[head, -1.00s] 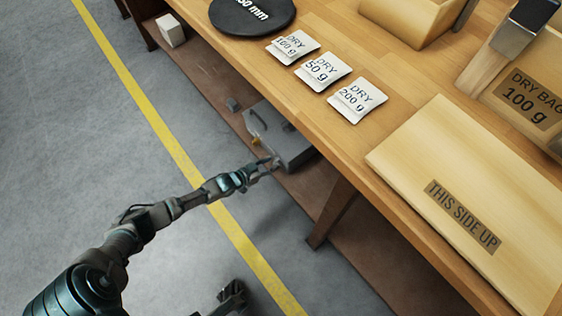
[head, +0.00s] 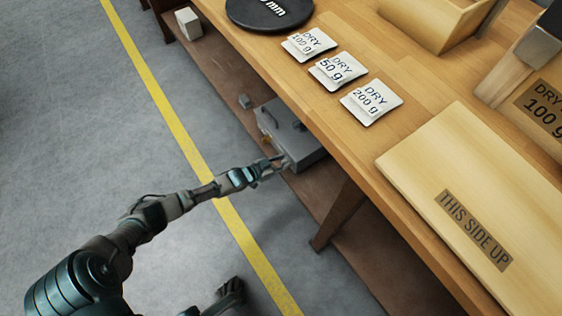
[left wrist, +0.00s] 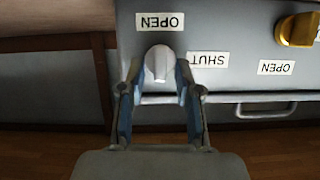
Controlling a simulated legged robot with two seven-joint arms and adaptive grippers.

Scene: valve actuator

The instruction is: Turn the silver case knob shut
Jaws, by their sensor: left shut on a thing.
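The grey case (head: 300,143) lies on the low shelf under the table. Its silver knob (left wrist: 159,62) shows in the left wrist view, with its ridge upright in the picture, in line with the OPEN label (left wrist: 160,21). A SHUT label (left wrist: 207,60) is to the right of the knob; both labels read upside down. My left gripper (head: 281,163) reaches the case front; in the left wrist view its fingers (left wrist: 158,76) are on both sides of the silver knob, shut on it. A dark part of mine at the bottom of the head view may be the right gripper.
A gold knob (left wrist: 298,30) with its own OPEN label (left wrist: 276,67) is on the same case face. A case handle (left wrist: 266,110) is below it. The table edge and a wooden leg (head: 338,213) stand close to the right of my left arm.

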